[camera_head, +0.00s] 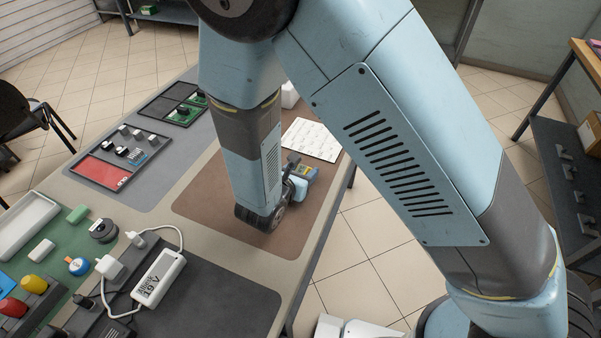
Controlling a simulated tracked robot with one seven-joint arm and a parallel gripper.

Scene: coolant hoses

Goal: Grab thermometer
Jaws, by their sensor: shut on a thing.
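My arm reaches down over the brown mat (208,192) near the table's right edge. My gripper (296,178) is at its lower end, small and partly hidden behind my own wrist. The device is just right of my wrist, low over the mat. I cannot tell whether it touches the mat. Most of the fingers and part of the device are hidden.
A white printed sheet (312,139) lies behind the gripper. A red and grey tray (101,172) and a green board (187,108) are at left. Floor lies beyond the table's right edge.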

